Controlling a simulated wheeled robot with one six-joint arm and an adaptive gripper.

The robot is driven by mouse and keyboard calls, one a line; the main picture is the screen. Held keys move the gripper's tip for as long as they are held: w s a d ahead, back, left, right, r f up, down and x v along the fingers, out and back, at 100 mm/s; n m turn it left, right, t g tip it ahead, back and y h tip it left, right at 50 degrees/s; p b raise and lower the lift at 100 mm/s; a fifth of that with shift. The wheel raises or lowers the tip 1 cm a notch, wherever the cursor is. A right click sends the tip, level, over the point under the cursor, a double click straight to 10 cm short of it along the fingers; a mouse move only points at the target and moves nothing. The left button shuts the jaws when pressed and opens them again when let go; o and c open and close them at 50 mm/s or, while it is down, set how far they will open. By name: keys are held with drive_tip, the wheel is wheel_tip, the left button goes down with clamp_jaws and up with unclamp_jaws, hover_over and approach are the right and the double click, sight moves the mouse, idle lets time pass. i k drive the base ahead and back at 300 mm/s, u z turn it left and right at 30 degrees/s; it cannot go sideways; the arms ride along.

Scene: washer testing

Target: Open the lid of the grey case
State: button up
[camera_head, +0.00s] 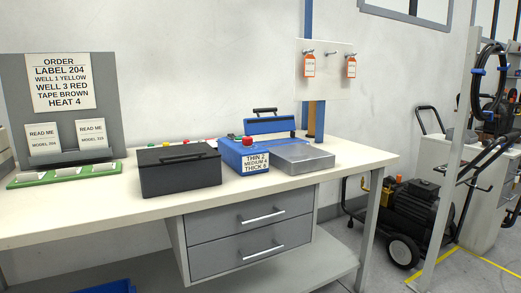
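A dark grey, nearly black case (180,176) sits on the white workbench, left of the blue machine. Its lid (178,157) is shut and lies flat. A black bar handle (183,158) runs across the top of the lid. The inside of the case is hidden. My gripper is not in view, so its place relative to the case does not show.
A blue machine (232,153) with a red button and a metal plate (303,158) stands close to the right of the case. A green tray (65,175) lies to the left, before an order board (66,130). The workbench (110,205) is bare in front.

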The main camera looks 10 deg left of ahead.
sight(150, 156)
drive_tip(key=z, duration=0.65)
drive_tip(key=i, duration=0.9)
drive_tip(key=u, duration=0.95)
